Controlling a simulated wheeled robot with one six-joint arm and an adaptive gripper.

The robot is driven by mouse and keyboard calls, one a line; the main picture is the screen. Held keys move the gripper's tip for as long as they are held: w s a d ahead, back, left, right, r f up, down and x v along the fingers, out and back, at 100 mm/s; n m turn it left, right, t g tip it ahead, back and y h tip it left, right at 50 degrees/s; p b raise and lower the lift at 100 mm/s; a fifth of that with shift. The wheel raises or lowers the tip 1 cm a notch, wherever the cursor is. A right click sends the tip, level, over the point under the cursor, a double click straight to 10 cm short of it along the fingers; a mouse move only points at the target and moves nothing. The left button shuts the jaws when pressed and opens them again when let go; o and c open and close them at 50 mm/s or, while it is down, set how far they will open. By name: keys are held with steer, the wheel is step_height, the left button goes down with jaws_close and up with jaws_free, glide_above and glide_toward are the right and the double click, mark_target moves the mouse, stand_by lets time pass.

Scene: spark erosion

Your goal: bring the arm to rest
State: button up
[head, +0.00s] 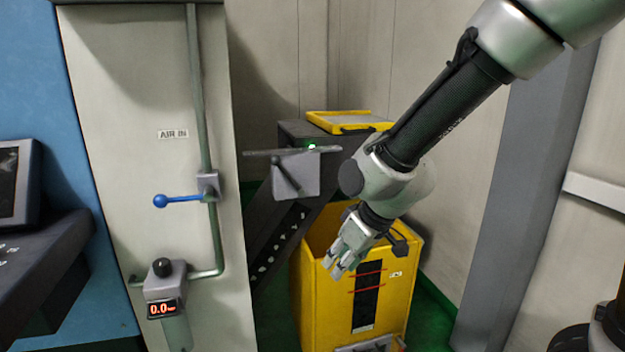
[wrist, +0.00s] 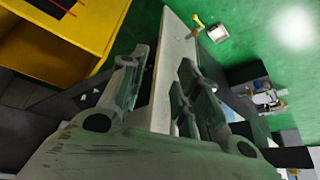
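My gripper (head: 334,268) hangs from my arm in the head view, tilted down and to the left, in front of the yellow bin. In the wrist view my gripper (wrist: 163,62) has its two fingers apart, with a gap between them. Nothing is held between the fingers; a pale panel (wrist: 176,70) shows through the gap, farther off. My arm comes in from the upper right and is bent at the wrist.
A yellow bin (head: 312,300) stands below my gripper. A dark conveyor (head: 262,235) slopes behind it. At left a pale cabinet (head: 120,90) carries a pipe, a blue-handled valve (head: 182,200) and a red display (head: 162,310) reading 0.0. A grey post (head: 520,190) rises at right.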

steer(key=s+d+r+m+h, duration=0.1)
steer(key=s+d+r+m, duration=0.2)
steer(key=d, duration=0.7)
steer(key=s+d+r+m+h, duration=0.1)
steer(key=s+d+r+m, duration=0.1)
steer(key=s+d+r, duration=0.4)
steer(key=s+d+r+m+h, duration=0.2)
steer(key=s+d+r+m, duration=0.1)
steer(key=d, duration=1.1)
steer(key=shift+s+r+m+t, duration=0.35)
steer(key=shift+s+r, duration=0.3)
steer(key=shift+s, duration=0.55)
steer(key=shift+d, duration=0.1)
